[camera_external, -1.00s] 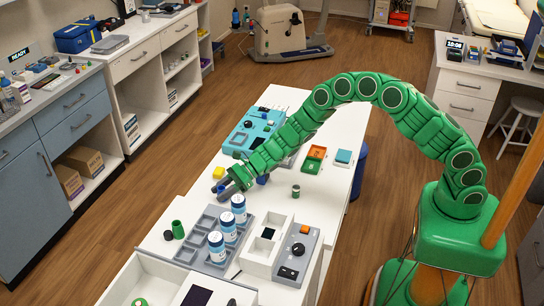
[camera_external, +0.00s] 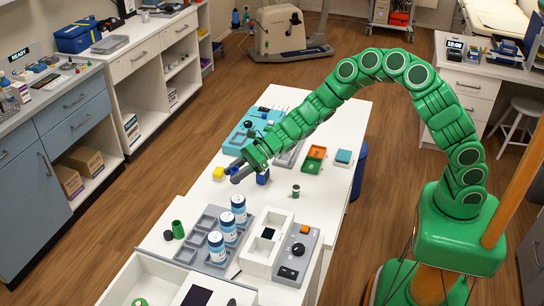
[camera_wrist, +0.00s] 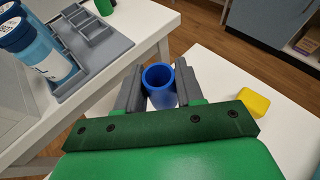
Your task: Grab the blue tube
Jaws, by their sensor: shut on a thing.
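My gripper (camera_wrist: 159,88) is shut on the blue tube (camera_wrist: 160,98) in the wrist view. The tube is open at its top, and a grey finger lies against each side of it. In the external view my gripper (camera_external: 235,174) is over the white table, left of its middle. A small blue thing (camera_external: 263,177) shows just right of the fingers there; I cannot tell if it is the tube.
A yellow block (camera_external: 218,173) lies left of my gripper. A grey rack (camera_external: 205,222) with several blue-and-white bottles (camera_external: 239,209) stands nearer. A green cylinder (camera_external: 296,191) and orange-and-green tray (camera_external: 315,158) are to the right. The white table (camera_external: 282,215) has bare room between them.

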